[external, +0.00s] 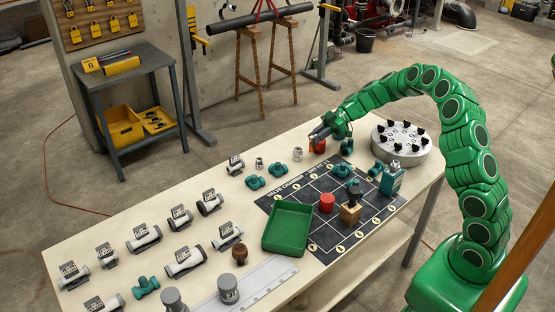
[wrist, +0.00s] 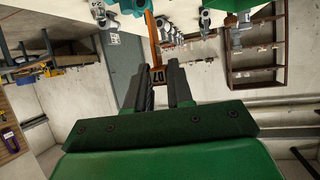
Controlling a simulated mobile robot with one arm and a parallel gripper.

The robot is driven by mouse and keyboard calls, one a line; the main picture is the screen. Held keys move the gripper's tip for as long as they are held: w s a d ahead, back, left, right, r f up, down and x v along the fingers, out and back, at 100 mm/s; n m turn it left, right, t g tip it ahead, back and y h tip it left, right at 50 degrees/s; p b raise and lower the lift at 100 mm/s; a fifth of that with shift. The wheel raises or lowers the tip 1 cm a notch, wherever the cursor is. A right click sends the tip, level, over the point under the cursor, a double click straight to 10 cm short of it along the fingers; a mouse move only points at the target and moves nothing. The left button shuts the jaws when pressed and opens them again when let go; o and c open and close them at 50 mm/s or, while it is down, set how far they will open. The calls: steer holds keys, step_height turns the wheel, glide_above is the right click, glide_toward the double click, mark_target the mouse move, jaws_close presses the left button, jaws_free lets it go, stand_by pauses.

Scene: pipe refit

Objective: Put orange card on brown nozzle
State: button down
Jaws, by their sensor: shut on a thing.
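In the wrist view my gripper (wrist: 160,80) is shut on the orange card (wrist: 153,45), a narrow orange strip with a dark, marked end between the fingers. The brown nozzle (external: 239,253) stands on the near left part of the table, between a white-and-grey pipe piece and the grey ruled strip. It is well apart from my gripper, and I cannot identify it in the wrist view.
A green tray (external: 288,228) and a dark gridded mat (external: 325,235) lie between my gripper and the nozzle. A round grey stand (external: 402,150) is at right. Labelled pipe pieces (external: 186,263) fill the left.

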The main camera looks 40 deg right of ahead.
steer(key=s+a+r+n+g, duration=0.1)
steer(key=s+a+r, duration=0.2)
steer(key=s+a, duration=0.8)
steer(key=s+a+r, duration=0.3)
steer(key=s+a, duration=0.4)
steer(key=a, duration=0.7)
steer(key=s+a+r+n+g, duration=0.1)
steer(key=s+a+r, duration=0.3)
steer(key=s+a, duration=0.7)
glide_above(243, 246)
step_height(243, 246, down, 11)
steer(key=shift+w+r, duration=0.1)
steer(key=shift+r, duration=0.1)
steer(key=shift+f, duration=1.45)
steer(key=shift+f, duration=0.1)
